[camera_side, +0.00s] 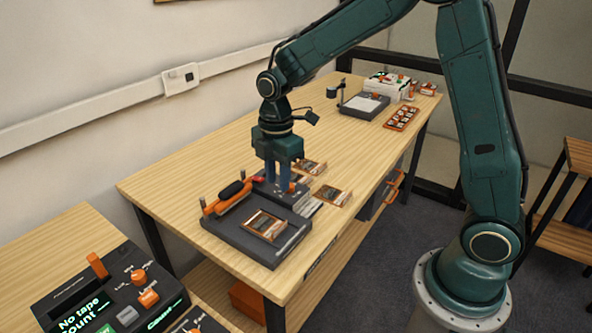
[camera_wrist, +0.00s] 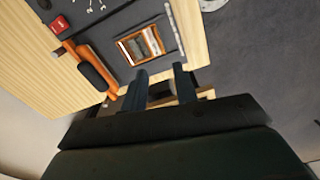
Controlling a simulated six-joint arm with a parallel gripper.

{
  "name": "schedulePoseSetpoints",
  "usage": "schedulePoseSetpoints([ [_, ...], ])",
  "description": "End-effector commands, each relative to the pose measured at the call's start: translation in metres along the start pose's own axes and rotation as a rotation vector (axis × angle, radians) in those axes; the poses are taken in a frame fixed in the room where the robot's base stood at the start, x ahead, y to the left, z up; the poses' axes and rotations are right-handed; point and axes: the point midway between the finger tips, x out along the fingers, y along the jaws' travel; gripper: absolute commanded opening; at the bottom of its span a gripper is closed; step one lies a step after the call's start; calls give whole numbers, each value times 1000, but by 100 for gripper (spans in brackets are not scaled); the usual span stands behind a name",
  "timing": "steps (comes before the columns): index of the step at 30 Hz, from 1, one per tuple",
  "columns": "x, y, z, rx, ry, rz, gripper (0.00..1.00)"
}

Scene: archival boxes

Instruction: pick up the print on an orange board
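A print on an orange-edged board (camera_side: 264,225) lies flat on a dark grey slab (camera_side: 272,249) at the near end of the bench. It also shows in the wrist view (camera_wrist: 141,46), ahead of the fingers. Two similar boards lie farther back, one at the bench's front edge (camera_side: 332,195) and one behind it (camera_side: 311,167). My gripper (camera_side: 277,184) points down over a low dark device (camera_side: 293,198), behind the slab. In the wrist view my gripper's two fingers (camera_wrist: 160,71) stand apart. What lies between them is partly hidden, and I cannot tell whether they touch anything.
An orange bar with a black roller (camera_side: 231,196) runs along the slab's left side. A control box with green text (camera_side: 110,300) stands on the near left table. A grey pad (camera_side: 364,104) and an orange tray (camera_side: 401,118) sit at the far end. The bench's middle is clear.

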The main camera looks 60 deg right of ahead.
Motion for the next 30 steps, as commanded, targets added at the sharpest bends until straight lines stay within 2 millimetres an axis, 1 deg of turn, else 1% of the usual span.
schedulePoseSetpoints([
  [17,7,6,17,806,77,-68,29],
  [30,10,9,30,1446,108,-166,29],
])
